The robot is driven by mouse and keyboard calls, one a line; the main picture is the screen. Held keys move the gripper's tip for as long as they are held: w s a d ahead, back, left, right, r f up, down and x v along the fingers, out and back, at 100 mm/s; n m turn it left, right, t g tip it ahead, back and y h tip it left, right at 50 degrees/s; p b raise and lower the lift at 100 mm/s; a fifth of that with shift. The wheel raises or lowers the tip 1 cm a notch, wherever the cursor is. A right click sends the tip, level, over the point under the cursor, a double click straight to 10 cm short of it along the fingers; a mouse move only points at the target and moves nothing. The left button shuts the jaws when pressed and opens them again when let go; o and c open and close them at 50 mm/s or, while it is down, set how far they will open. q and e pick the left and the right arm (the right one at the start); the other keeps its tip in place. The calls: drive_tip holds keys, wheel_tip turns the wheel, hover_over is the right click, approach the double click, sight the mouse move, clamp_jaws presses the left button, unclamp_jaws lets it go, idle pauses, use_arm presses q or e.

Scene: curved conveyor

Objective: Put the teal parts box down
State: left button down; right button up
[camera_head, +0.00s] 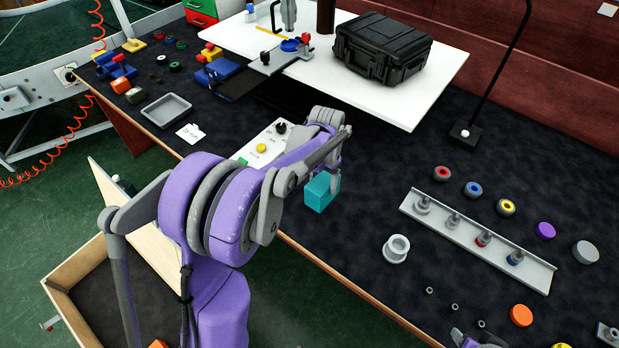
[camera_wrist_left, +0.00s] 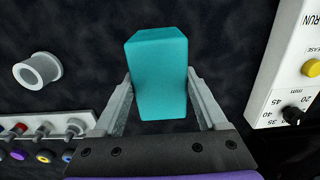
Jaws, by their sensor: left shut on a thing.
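The teal parts box (camera_head: 321,191) is a plain block over the dark bench top (camera_head: 370,230), near the bench's front edge. My left gripper (camera_head: 335,184) points down and is shut on it. In the left wrist view the teal parts box (camera_wrist_left: 158,75) sits between the two grey fingers of my left gripper (camera_wrist_left: 160,105), one at each side. Whether its underside touches the bench cannot be told. A purple and grey piece at the bottom edge of the head view seems to be part of my right gripper (camera_head: 477,340), mostly cut off.
A white control panel (camera_head: 262,145) with a yellow button lies beside the box. A grey flanged bushing (camera_head: 396,249) and a rail with pegs (camera_head: 478,240) stand to the right. A black case (camera_head: 382,48) stands on the white board behind.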

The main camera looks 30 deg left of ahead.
use_arm(q)
drive_tip(key=shift+w+f, duration=0.1)
drive_tip(key=shift+f, duration=2.55)
drive_tip(key=shift+f, duration=0.25)
unclamp_jaws()
drive_tip(key=shift+r, duration=0.1)
drive_tip(key=shift+r, duration=0.1)
